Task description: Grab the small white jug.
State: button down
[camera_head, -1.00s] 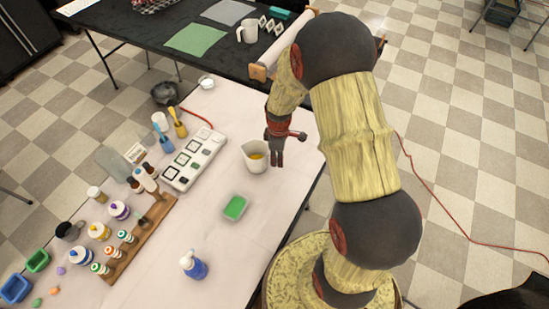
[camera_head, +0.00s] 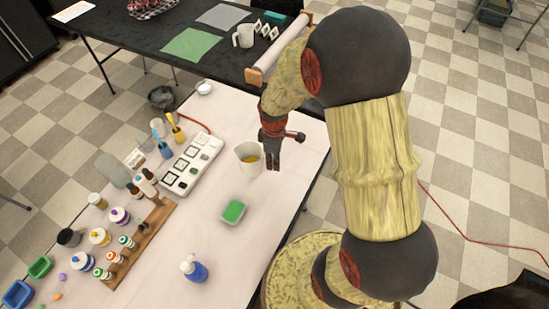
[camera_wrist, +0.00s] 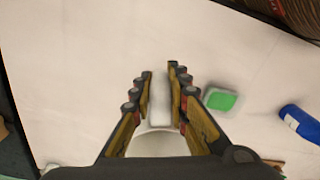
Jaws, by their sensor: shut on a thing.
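The jug's round white body (camera_wrist: 158,146) shows below, between the fingers, partly hidden by my gripper. The jug looks close to upright. I cannot tell whether its base touches the table.
A white panel (camera_head: 192,165) lies left of the jug. Another white jug (camera_head: 243,35) stands on the black table behind.

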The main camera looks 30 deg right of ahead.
jog(key=s+a+r+p, duration=0.1)
jog(key=s+a+r, duration=0.3)
jog(key=s, duration=0.3)
jog(key=shift+s+a+r+p, duration=0.15)
jog(key=shift+s+a+p, duration=0.2)
jog(key=shift+a, duration=0.1)
